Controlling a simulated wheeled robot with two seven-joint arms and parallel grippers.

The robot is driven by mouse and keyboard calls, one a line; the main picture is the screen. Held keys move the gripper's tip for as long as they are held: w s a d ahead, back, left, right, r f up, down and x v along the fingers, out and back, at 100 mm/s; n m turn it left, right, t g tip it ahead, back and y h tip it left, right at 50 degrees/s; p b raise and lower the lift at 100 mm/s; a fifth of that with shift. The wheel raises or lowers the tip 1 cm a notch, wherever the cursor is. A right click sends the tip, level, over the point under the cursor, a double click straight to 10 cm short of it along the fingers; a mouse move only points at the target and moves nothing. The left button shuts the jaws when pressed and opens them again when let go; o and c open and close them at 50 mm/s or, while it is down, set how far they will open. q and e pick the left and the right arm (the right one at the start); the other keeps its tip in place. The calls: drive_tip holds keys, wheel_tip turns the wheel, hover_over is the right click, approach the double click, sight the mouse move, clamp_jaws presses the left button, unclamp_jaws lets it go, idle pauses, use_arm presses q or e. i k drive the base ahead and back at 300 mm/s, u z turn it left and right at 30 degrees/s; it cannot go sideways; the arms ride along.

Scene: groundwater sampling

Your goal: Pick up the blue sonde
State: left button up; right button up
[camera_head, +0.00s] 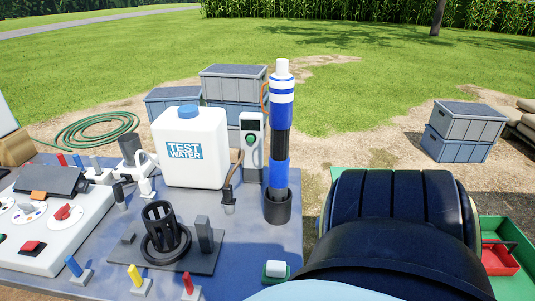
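The blue sonde (279,175) is a tall upright cylinder with blue and white bands, a dark middle section and a white top. Its lower end stands in a black cup-like holder (278,208) at the right part of the grey table. Neither of my grippers shows in the head view. A large dark link of my own arm fills the lower right, to the right of the sonde, and hides what is behind it. Nothing is seen holding the sonde.
A white test water jug (190,150) and a grey device (252,140) stand left of the sonde. A black ring stand (160,225), a control panel (48,225) and several small coloured pegs share the table (235,262). A red tray (499,262) lies at the right.

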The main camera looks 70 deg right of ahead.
sight(281, 89)
drive_tip(key=k, duration=0.85)
drive_tip(key=u, duration=0.1)
drive_tip(key=i, duration=1.7)
drive_tip(key=z, duration=2.55)
